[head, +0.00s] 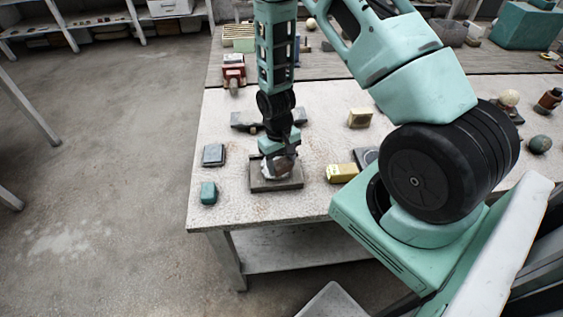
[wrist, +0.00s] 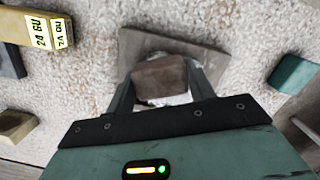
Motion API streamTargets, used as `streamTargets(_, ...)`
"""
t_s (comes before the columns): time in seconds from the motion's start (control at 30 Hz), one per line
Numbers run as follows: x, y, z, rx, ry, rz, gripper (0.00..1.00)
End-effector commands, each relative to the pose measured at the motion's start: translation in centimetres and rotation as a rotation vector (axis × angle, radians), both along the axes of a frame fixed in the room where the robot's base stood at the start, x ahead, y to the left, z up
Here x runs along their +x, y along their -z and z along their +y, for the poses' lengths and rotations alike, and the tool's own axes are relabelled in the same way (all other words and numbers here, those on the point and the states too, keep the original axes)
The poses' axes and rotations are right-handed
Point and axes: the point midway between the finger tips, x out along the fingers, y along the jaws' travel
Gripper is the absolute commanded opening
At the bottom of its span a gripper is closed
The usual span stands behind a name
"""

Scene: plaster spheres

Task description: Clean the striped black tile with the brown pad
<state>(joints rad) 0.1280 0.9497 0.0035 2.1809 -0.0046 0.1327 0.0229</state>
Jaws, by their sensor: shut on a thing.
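My gripper (head: 278,168) points down over a flat grey-brown square slab (head: 290,184) near the table's front edge. In the wrist view its fingers (wrist: 162,88) are shut on the brown pad (wrist: 160,76), a dull brown block. The pad is over the slab (wrist: 150,42); I cannot tell whether they touch. A pale patch shows beside the pad's lower edge. A dark square tile (head: 213,154) lies left of the slab, and another dark piece (head: 366,154) lies to its right, partly hidden by my arm. I cannot make out stripes on either.
A teal block (head: 208,192) stands left of the slab. A yellow box (head: 342,172) with printed marks is close on its right. The table's left front is mostly clear.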

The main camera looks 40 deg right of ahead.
Motion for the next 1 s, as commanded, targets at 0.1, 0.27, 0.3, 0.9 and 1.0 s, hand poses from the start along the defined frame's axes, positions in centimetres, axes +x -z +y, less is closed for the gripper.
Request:
streamTargets(0.1,0.0,0.0,-0.1,0.0,0.0,0.0,0.28)
streamTargets(0.27,-0.1,-0.1,-0.7,0.0,0.002,0.0,0.28)
streamTargets(0.3,-0.1,-0.1,-0.8,0.0,0.002,0.0,0.28)
streamTargets(0.9,-0.1,0.0,-0.4,0.0,-0.003,0.0,0.28)
streamTargets(1.0,0.0,0.0,0.0,0.0,-0.002,0.0,0.28)
